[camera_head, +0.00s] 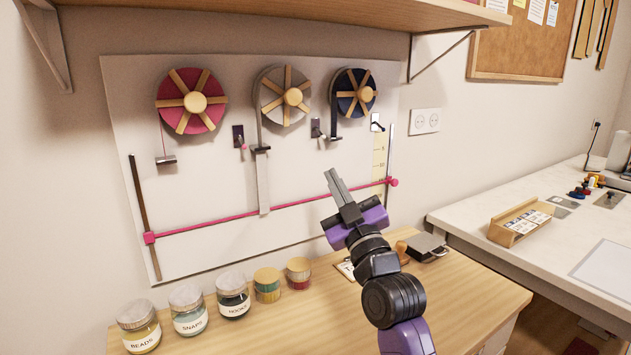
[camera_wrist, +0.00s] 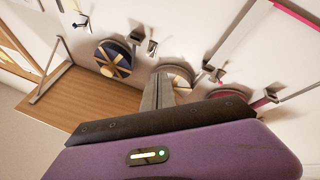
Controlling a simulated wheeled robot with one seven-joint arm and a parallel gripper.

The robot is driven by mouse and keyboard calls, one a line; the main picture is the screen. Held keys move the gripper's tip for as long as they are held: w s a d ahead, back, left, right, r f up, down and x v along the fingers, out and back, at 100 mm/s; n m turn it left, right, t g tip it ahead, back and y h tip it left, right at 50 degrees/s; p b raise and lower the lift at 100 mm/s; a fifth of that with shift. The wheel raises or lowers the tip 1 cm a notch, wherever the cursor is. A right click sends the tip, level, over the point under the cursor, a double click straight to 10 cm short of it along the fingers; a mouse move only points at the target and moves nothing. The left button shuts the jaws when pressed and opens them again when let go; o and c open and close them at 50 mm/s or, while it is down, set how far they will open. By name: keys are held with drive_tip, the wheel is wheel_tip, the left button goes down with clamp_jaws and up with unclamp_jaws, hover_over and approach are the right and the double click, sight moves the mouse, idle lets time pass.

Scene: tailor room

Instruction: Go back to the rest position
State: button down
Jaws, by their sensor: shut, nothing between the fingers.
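My gripper (camera_head: 338,184) is raised above the wooden table, in front of the white wall panel (camera_head: 120,100). Its fingers are shut, with nothing between them, and point up and to the left. It is apart from the panel's fittings. In the wrist view my gripper (camera_wrist: 158,92) points toward the spools on the panel. The red spool (camera_head: 208,117), the white spool (camera_head: 273,112) and the blue spool (camera_head: 345,103) hang in a row on the panel.
Labelled jars (camera_head: 188,312) and smaller containers stand along the table (camera_head: 455,300). A dark flat-topped object (camera_head: 426,246) sits behind my arm. A shelf (camera_head: 260,15) overhangs the panel. A white worktop (camera_head: 490,215) with a card tray (camera_head: 521,222) is to the right.

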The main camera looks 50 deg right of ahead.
idle(0.3)
drive_tip(key=s+a+f+m+g+y+p, duration=0.2)
drive_tip(key=s+a+f+m+y, duration=0.2)
drive_tip(key=s+a+f, duration=1.3)
drive_tip(key=s+a+f+n+g+y+p, duration=0.1)
drive_tip(key=s+a+f+y, duration=0.1)
drive_tip(key=s, duration=0.4)
drive_tip(key=s+a+f+n+g+y, duration=0.1)
drive_tip(key=s+a+f+g+y, duration=0.1)
drive_tip(key=s+a, duration=0.3)
drive_tip(key=s+a+f+n+g+y+p, duration=0.1)
drive_tip(key=s+a+f, duration=0.3)
drive_tip(key=s, duration=0.4)
drive_tip(key=shift+s+a+f+g+y+p, duration=0.15)
drive_tip(key=shift+a+f+g+y+p, duration=0.15)
drive_tip(key=shift+f+g+y+p, duration=0.15)
drive_tip(key=shift+r, duration=0.1)
